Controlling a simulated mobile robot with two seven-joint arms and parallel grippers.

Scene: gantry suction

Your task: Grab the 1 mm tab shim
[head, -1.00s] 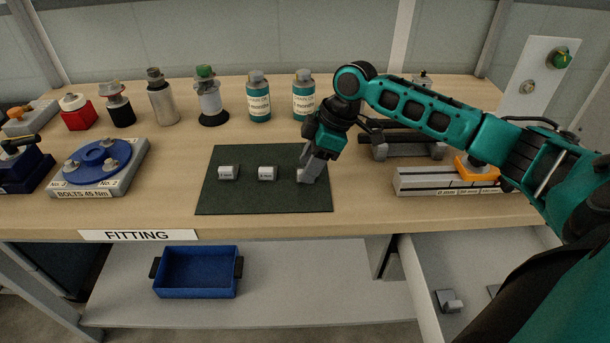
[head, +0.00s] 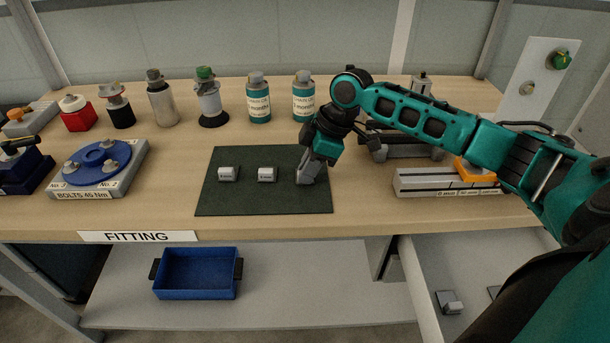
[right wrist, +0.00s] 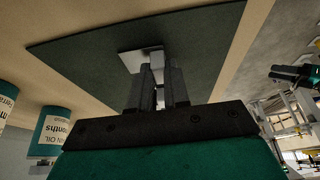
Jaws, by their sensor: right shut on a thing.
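Two small silver tab shims, one at the left (head: 228,174) and one in the middle (head: 267,174), sit on the dark green mat (head: 240,203) in the head view. Their labels are too small to read. My right gripper (head: 306,179) is down at the mat's right side, shut on a third shim, which it mostly hides in the head view. In the right wrist view the fingers (right wrist: 159,92) close on this shim (right wrist: 142,58), whose flat silver plate shows past the fingertips, at the mat. My left gripper is not in view.
Several bottles and containers, including an oil bottle (head: 258,98), stand behind the mat. A blue turntable fixture (head: 97,160) is at the left and a grey rail block (head: 425,182) at the right. A blue bin (head: 196,272) sits on the lower shelf. An open drawer (head: 425,300) is at lower right.

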